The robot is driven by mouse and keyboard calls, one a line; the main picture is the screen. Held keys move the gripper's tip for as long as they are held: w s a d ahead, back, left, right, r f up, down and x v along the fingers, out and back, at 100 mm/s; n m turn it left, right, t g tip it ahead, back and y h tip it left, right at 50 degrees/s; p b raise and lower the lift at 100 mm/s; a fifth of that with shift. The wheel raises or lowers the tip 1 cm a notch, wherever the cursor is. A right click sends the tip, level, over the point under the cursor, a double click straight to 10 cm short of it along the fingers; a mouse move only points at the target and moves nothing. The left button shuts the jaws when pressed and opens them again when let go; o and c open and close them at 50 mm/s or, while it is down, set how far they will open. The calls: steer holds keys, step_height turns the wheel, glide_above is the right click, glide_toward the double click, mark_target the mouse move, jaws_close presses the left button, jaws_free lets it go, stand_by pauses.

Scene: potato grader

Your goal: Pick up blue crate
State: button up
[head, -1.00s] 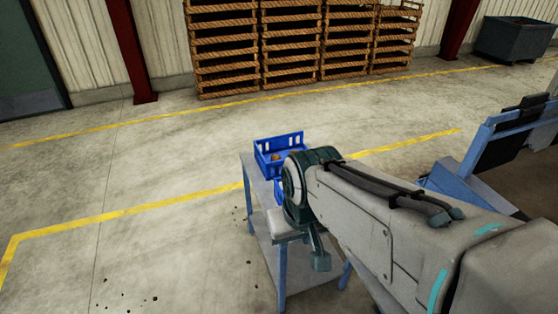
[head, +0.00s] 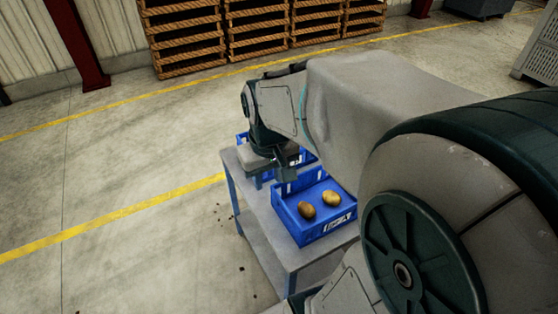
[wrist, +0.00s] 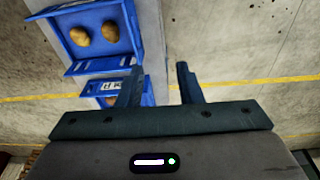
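Two blue crates stand on a grey table. The near crate (head: 318,221) holds two potatoes and has a white label on its front, in the head view. The far crate (head: 243,138) is mostly hidden behind my gripper (head: 287,170). In the wrist view, a blue crate with two potatoes (wrist: 70,51) lies at upper left, and a labelled blue crate (wrist: 94,88) is partly hidden behind a finger of my gripper (wrist: 158,76). The fingers are apart with nothing between them. The gripper is above the table, close to the crates; contact cannot be told.
The table (head: 250,216) has blue legs and little bare top. Open concrete floor (head: 110,180) with yellow lines lies to the left. Wooden crates (head: 258,35) stack along the back wall. A grey bin (head: 538,50) stands at far right.

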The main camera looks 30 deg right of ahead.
steer(key=g+b, duration=0.2)
steer(key=b, duration=0.5)
glide_above(286, 206)
step_height(286, 206, down, 13)
steer(key=shift+s+f+b, duration=0.1)
steer(key=shift+f+b, duration=1.35)
steer(key=shift+f, duration=5.45)
steer(key=shift+r, duration=0.1)
jaws_close()
